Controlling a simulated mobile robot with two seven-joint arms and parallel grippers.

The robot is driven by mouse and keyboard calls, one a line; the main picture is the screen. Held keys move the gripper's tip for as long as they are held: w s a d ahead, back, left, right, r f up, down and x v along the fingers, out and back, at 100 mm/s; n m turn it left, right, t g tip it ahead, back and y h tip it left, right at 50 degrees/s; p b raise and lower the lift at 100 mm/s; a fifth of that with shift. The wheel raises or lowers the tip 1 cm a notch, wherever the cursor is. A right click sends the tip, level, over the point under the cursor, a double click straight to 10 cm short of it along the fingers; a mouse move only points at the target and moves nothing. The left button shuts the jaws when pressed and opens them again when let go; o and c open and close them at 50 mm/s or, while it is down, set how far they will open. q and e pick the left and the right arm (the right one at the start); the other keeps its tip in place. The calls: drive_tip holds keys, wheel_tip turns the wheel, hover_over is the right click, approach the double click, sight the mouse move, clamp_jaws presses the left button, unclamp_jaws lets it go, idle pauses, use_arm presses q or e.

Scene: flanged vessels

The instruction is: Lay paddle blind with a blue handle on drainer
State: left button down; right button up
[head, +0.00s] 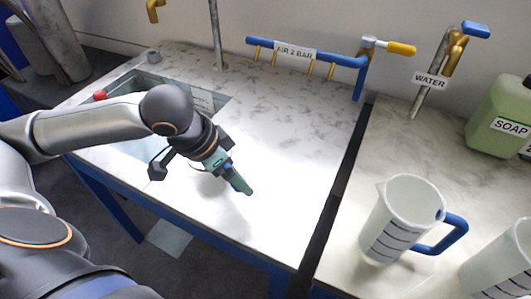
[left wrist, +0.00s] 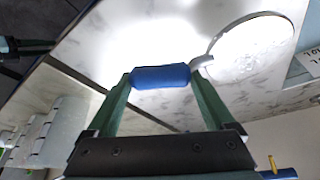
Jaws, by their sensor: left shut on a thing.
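The paddle blind has a blue handle (left wrist: 160,77) and a round pale metal disc (left wrist: 250,48), both clear in the left wrist view. My left gripper (head: 240,184) is shut on the handle, with its two green fingers at the handle's ends in the left wrist view (left wrist: 160,80). It points down over the pale marbled board (head: 285,115) right of the sink, apparently the drainer. I cannot make out the disc in the head view, nor whether it touches the board. What looks like my right gripper (left wrist: 35,47) shows at the left wrist view's edge; its opening is unclear.
The sink (head: 130,83) lies left, partly behind my left arm. A dark gap (head: 335,190) separates the board from the right counter, which holds a jug (head: 400,215), another jug (head: 500,262) and a soap can (head: 498,115). The blue air pipe (head: 305,52) runs behind.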

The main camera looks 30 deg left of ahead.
use_arm(q)
drive_tip(key=s+a+r+m+g+h+b, duration=0.25)
drive_tip(key=s+r+m, duration=0.25)
drive_tip(key=r+m, duration=0.3)
drive_tip(key=shift+t, duration=0.25)
drive_tip(key=w+d+f, duration=0.2)
drive_tip(key=w, duration=0.1)
drive_tip(key=w+d+f+p, duration=0.1)
drive_tip(key=w+d+f, duration=0.1)
drive_tip(key=w+f, duration=0.1)
drive_tip(key=w+d+f, duration=0.2)
drive_tip(key=w, duration=0.2)
drive_tip(key=shift+w+f+p, duration=0.3)
drive_tip(key=shift+f+p, duration=0.05)
drive_tip(key=shift+p, duration=0.05)
drive_tip(key=shift+w+d+f, duration=0.15)
drive_tip(key=shift+w+f, duration=0.3)
drive_tip(key=shift+f, duration=0.15)
drive_tip(key=f, duration=0.3)
drive_tip(key=shift+w+d+f+b, duration=0.15)
drive_tip(key=shift+w+b, duration=0.05)
drive_tip(key=shift+b, duration=0.2)
drive_tip(key=shift+f, duration=0.25)
use_arm(e)
drive_tip(key=shift+w+a+f, duration=0.25)
drive_tip(key=shift+w+a, duration=0.25)
drive_tip(key=shift+a, duration=0.1)
drive_tip(key=shift+r, duration=0.1)
